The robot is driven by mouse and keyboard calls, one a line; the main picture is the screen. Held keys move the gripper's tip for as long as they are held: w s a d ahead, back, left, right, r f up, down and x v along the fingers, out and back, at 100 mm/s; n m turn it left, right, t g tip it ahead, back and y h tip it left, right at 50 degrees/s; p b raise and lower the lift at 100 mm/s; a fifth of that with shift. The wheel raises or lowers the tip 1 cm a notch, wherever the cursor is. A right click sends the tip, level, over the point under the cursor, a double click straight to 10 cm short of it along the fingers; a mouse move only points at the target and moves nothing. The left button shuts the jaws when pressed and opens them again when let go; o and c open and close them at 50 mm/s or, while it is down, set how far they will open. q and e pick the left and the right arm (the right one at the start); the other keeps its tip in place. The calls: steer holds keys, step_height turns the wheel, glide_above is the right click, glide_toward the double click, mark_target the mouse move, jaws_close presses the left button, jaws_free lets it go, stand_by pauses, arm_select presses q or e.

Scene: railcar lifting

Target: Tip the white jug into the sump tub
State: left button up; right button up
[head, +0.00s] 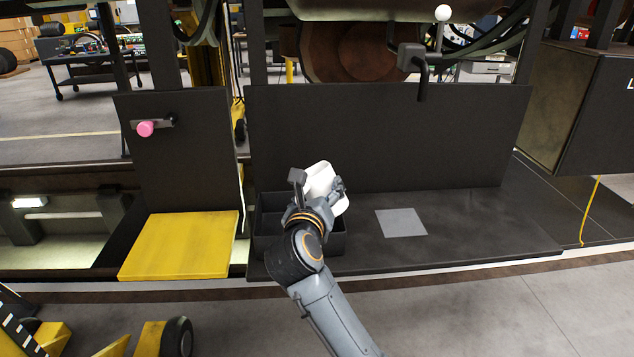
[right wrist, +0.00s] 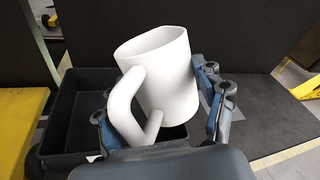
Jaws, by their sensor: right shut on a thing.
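The white jug (head: 320,180) is held above the black sump tub (head: 337,246) in the head view. My right gripper (head: 314,196) is shut on the jug. In the right wrist view the jug (right wrist: 172,78) sits between the two fingers (right wrist: 160,120), with its handle toward the camera, and it leans to one side. The arm and jug hide part of the tub's inside, and I cannot see into the jug. My left gripper is not in view.
The tub stands on a dark bench (head: 470,220) against a dark upright panel (head: 420,140). A grey square plate (head: 401,222) lies right of the tub. A yellow plate (head: 180,245) is at the left. A pink knob (head: 146,129) sticks out of the left panel. The bench's right part is clear.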

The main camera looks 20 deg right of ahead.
steer(key=shift+w+a+r+n+g+h+p, duration=0.15)
steer(key=shift+n+g+p, duration=0.3)
steer(key=shift+n+p, duration=1.05)
steer(key=shift+r+n+g+h+p, duration=0.15)
steer(key=shift+n+g+p, duration=0.55)
steer(key=shift+p, duration=1.3)
steer(key=n+p, duration=0.1)
steer(key=p, duration=0.2)
steer(key=w+a+r+n+p, duration=0.1)
steer(key=n+p, duration=0.1)
steer(key=p, duration=0.2)
steer(key=shift+g+h, duration=0.35)
steer(key=shift+h, duration=0.05)
steer(key=shift+w+a+r+n+p, duration=0.1)
steer(key=shift+r+n+p, duration=0.1)
steer(key=shift+n+p, duration=0.5)
steer(key=shift+w+a+r+n+g+h+p, duration=0.3)
steer(key=shift+n+g+h+p, duration=0.15)
steer(key=shift+p, duration=0.75)
steer(key=shift+w+a+n, duration=0.2)
steer(key=shift+n, duration=0.35)
